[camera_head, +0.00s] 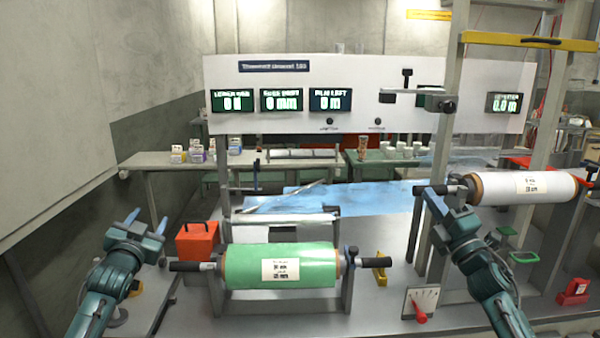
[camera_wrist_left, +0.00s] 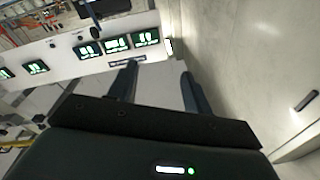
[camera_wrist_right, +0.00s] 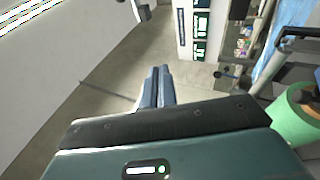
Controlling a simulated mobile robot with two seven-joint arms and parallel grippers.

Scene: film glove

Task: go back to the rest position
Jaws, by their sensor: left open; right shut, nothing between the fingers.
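My left gripper (camera_head: 148,219) is raised at the left of the head view, left of the green roll and near the orange box. Its two fingers are apart with nothing between them, as the left wrist view also shows (camera_wrist_left: 158,78). My right gripper (camera_head: 433,203) is raised at the right, in front of the grey frame and close in the picture to the dark spindle end of the white roll; I cannot tell whether they touch. In the right wrist view its fingers (camera_wrist_right: 158,84) lie together and hold nothing.
A green film roll (camera_head: 255,268) rests on a stand at the table's front middle. A white roll (camera_head: 530,187) hangs in the frame at right. An orange box (camera_head: 197,240), a red-handled lever (camera_head: 421,310) and a red block (camera_head: 574,292) stand nearby. A display panel (camera_head: 365,75) spans the back.

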